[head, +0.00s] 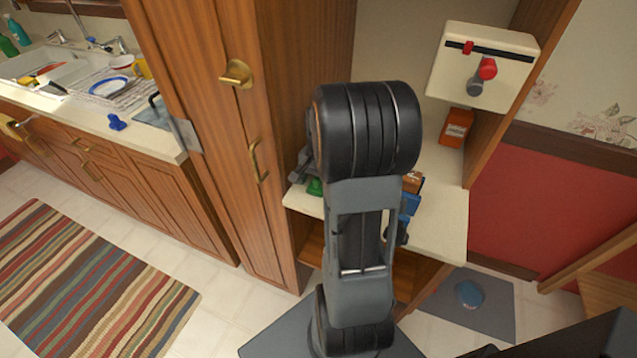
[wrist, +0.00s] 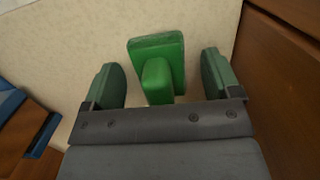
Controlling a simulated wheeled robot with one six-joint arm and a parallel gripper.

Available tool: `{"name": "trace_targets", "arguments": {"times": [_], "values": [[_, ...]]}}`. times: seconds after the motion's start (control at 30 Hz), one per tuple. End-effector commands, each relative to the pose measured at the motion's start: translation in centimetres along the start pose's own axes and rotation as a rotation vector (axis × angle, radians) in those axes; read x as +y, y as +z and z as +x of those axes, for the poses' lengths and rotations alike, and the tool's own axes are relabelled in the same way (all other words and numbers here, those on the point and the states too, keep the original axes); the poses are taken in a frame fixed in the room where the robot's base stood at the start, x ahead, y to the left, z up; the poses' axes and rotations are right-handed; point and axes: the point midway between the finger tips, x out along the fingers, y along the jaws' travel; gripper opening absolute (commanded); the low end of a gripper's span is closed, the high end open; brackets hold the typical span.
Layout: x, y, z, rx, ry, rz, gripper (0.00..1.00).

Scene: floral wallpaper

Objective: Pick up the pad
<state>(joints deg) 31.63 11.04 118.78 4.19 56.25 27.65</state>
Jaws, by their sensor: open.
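The pad is a green block with a raised green grip on top. In the wrist view the pad (wrist: 172,52) lies on the cream shelf, between my gripper's two fingers, with a gap on each side. My gripper (wrist: 160,78) is open and holds nothing. In the head view a small part of the green pad (head: 315,187) shows at the left end of the shelf. My own arm hides most of my gripper there.
Brown and blue items (head: 411,200) sit on the cream shelf (head: 445,225) to the right of the pad. A wooden cabinet (head: 225,130) stands close on the left. An orange box (head: 456,127) stands farther back. A blue object (head: 468,293) lies on a grey floor mat.

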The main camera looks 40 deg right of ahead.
Motion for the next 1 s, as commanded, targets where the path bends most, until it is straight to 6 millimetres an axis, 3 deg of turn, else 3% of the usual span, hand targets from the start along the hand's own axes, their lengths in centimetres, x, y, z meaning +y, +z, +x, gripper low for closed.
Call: {"name": "trace_targets", "arguments": {"times": [0.13, 0.7, 1.0], "values": [[0.00, 0.00, -0.02, 0.000, 0.000, 0.000, 0.83], [0.01, -0.01, -0.05, 0.000, 0.000, 0.000, 0.28], [-0.01, 0.02, -0.58, 0.002, -0.001, 0.000, 0.28]]}}
